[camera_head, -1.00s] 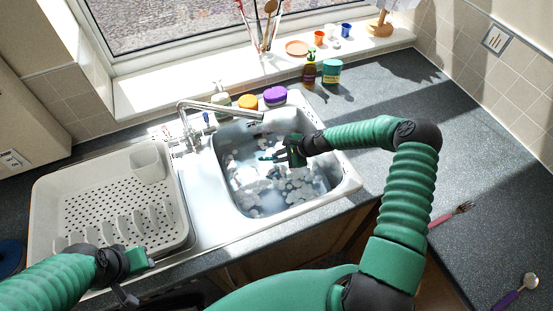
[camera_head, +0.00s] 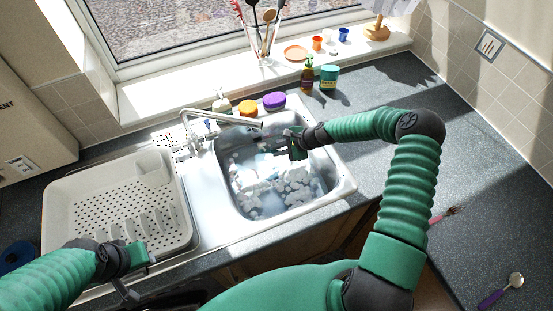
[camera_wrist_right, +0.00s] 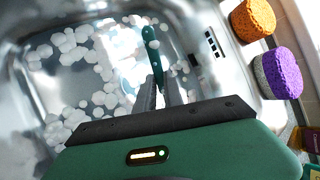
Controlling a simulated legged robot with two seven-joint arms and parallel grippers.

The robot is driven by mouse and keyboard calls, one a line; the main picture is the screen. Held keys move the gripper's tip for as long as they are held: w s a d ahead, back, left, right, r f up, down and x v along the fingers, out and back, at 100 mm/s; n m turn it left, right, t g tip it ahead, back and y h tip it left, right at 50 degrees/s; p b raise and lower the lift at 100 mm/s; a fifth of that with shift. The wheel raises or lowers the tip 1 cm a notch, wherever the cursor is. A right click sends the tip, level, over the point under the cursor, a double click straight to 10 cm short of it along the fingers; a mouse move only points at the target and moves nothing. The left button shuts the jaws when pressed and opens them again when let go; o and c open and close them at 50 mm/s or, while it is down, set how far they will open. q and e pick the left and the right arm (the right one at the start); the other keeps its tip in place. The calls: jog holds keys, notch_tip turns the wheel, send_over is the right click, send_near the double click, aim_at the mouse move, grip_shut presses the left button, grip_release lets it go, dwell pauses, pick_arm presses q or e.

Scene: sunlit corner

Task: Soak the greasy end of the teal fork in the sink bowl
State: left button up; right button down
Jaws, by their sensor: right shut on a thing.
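The teal fork (camera_wrist_right: 152,55) is in my right gripper (camera_wrist_right: 160,95), with a teal, pale-dotted length sticking out past the fingers. The fork's other end is hidden, so I cannot tell whether it touches the water. In the head view my right gripper (camera_head: 291,145) is over the back right part of the sink bowl (camera_head: 338,190). The bowl holds water with patches of white foam (camera_head: 262,185). My left gripper (camera_head: 140,256) is by the front edge of the drying rack; its jaw opening is not clear.
The tap (camera_head: 235,119) reaches over the bowl's back left. An orange-topped sponge (camera_head: 248,107) and a purple-topped one (camera_head: 274,101) sit behind it. The white drying rack (camera_head: 62,205) stands left. A pink-handled fork (camera_head: 442,215) and a purple-handled spoon (camera_head: 497,295) lie right.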

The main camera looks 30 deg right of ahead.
notch_tip(320, 180, up, 14)
jog(key=p, duration=1)
jog(key=shift+a+r, duration=0.15)
jog(key=shift+r, duration=0.05)
dwell(1.8)
notch_tip(320, 180, up, 4)
jog(key=p, duration=0.3)
jog(key=shift+s, duration=0.1)
